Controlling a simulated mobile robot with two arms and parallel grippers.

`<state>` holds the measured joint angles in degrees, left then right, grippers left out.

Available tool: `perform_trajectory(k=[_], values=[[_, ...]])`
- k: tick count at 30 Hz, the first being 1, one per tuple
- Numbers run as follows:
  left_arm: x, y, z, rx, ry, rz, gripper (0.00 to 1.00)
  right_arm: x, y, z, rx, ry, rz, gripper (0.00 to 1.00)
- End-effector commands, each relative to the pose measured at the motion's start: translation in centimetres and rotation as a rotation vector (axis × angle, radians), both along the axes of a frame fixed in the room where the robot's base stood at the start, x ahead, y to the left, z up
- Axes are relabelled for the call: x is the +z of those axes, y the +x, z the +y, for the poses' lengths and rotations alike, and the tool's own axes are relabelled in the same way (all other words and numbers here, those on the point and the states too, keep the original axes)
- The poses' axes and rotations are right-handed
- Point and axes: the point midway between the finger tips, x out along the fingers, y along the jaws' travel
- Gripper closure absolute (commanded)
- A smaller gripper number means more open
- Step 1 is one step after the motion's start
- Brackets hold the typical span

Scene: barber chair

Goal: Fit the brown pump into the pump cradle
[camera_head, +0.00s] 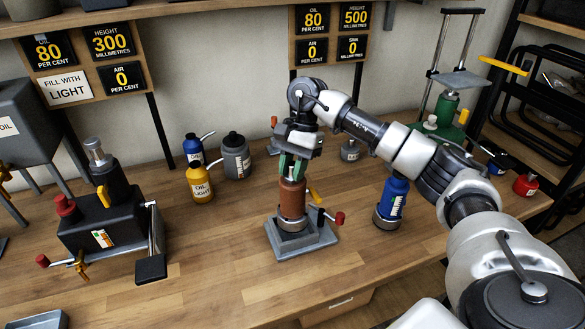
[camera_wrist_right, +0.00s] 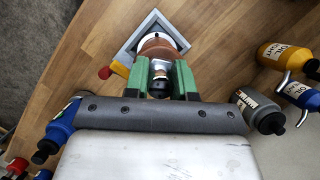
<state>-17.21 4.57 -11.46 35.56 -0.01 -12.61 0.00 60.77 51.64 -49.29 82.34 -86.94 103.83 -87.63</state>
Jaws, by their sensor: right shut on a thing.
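The brown pump (camera_head: 292,198) stands upright over the grey pump cradle (camera_head: 318,241) in the middle of the bench. A silver ring shows at the pump's lower end, within the cradle's square base; I cannot tell whether the pump is fully seated. My right gripper (camera_head: 292,168) comes from above, its green fingers shut on the pump's narrow top. In the right wrist view the fingers (camera_wrist_right: 161,78) close around the pump's silver and black top, with the brown body (camera_wrist_right: 156,47) and cradle frame (camera_wrist_right: 179,34) beyond. A yellow lever and red knob show beside the pump. My left gripper is out of view.
A black pump unit (camera_head: 105,228) stands at left. Yellow (camera_head: 200,183), dark blue (camera_head: 193,150) and grey (camera_head: 236,158) oil bottles stand behind left. A blue pump (camera_head: 392,201) stands close on the right, beneath my right arm. A green pump (camera_head: 446,112) sits in a rear stand.

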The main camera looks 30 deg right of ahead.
Motion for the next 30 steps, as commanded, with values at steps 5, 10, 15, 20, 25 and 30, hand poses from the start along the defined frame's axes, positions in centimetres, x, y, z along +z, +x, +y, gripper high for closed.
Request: perform_trajectory(k=[5, 10, 15, 20, 25, 30], values=[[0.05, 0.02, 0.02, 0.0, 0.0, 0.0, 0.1, 0.27, 0.06, 0.0, 0.0, 0.002, -0.005, 1.0], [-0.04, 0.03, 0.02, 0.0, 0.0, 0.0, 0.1, 0.24, 0.06, 0.0, 0.0, 0.002, -0.005, 1.0], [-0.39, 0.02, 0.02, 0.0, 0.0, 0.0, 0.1, 0.19, 0.07, -0.01, 0.0, 0.003, -0.006, 1.0], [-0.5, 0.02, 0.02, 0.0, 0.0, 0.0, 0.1, 0.27, 0.06, -0.01, 0.0, 0.002, -0.005, 1.0], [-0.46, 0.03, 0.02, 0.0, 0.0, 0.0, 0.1, 0.29, 0.05, -0.01, 0.0, 0.002, -0.005, 1.0], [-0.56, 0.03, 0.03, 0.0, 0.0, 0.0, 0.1, 0.18, 0.04, 0.0, 0.0, 0.002, -0.005, 1.0]])
